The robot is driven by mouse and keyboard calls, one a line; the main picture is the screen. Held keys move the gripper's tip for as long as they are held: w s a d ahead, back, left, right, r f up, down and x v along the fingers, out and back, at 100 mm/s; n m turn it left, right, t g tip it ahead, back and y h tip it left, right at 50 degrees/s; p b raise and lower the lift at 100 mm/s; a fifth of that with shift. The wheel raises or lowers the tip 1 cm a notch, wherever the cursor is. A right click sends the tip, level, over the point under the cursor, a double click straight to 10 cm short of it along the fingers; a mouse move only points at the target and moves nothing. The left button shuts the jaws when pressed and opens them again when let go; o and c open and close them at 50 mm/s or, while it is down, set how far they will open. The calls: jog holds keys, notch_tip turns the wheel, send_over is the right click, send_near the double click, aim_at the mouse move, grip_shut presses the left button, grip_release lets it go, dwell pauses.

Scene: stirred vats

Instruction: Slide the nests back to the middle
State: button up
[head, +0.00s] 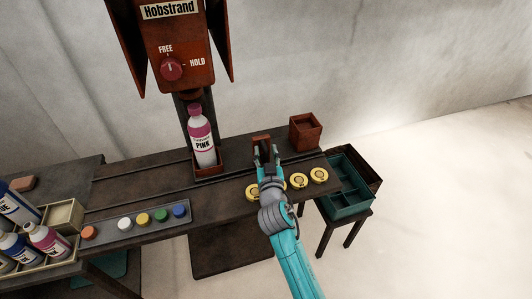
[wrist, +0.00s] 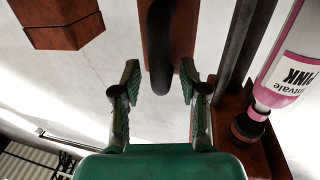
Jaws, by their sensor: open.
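A red-brown open box (head: 305,132), probably one nest, stands at the bench's right end; part of it shows at the top left of the wrist view (wrist: 65,30). Another red-brown piece (head: 261,140) stands just beyond my gripper (head: 266,158). In the wrist view this piece (wrist: 181,35) carries a dark rounded bar (wrist: 159,55). My gripper (wrist: 158,95) is open, its fingers apart, with the bar's end in line with the gap; I cannot tell whether they touch. A pink-labelled bottle (head: 202,145) stands in a red-brown holder (head: 208,173) to the left.
A red "Hobstrand" housing (head: 172,40) with a FREE/HOLD knob (head: 171,68) hangs above the bottle. Yellow round pieces (head: 299,180) lie along the bench front. Coloured pots (head: 143,218) and bottles (head: 47,239) are left. A teal crate (head: 347,207) stands right.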

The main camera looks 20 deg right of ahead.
grip_shut()
jog(key=shift+a, duration=0.15)
